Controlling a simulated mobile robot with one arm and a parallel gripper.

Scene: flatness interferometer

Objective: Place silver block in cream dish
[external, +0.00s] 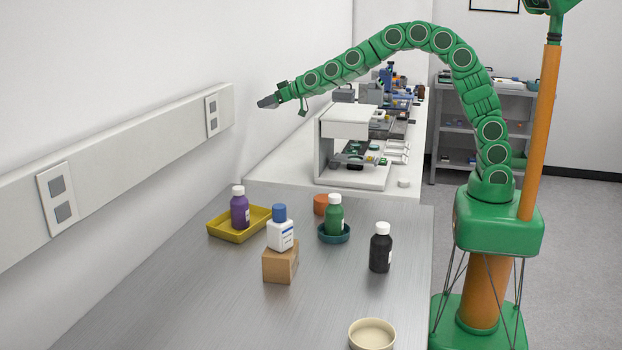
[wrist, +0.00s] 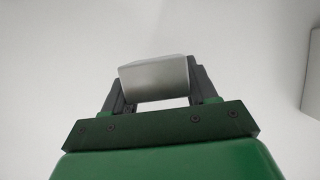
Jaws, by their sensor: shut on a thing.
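My gripper (external: 270,102) is raised high near the wall in the external view, well above and behind the bench. In the wrist view my gripper (wrist: 152,92) is shut on the silver block (wrist: 155,75), which sits between its two dark fingers. In the external view the block is too small to tell apart from the fingertips. The cream dish (external: 372,334) is round and shallow. It stands at the near edge of the picture on the metal bench, cut off at the bottom, and looks empty. It is far from my gripper.
A yellow tray (external: 251,232) holds a purple bottle (external: 239,211). A white bottle (external: 281,236) stands on a wooden block (external: 280,264). A green bottle (external: 334,218) stands in a teal dish (external: 345,237). A black bottle (external: 380,252) stands alone. The bench's left front (external: 190,300) is clear.

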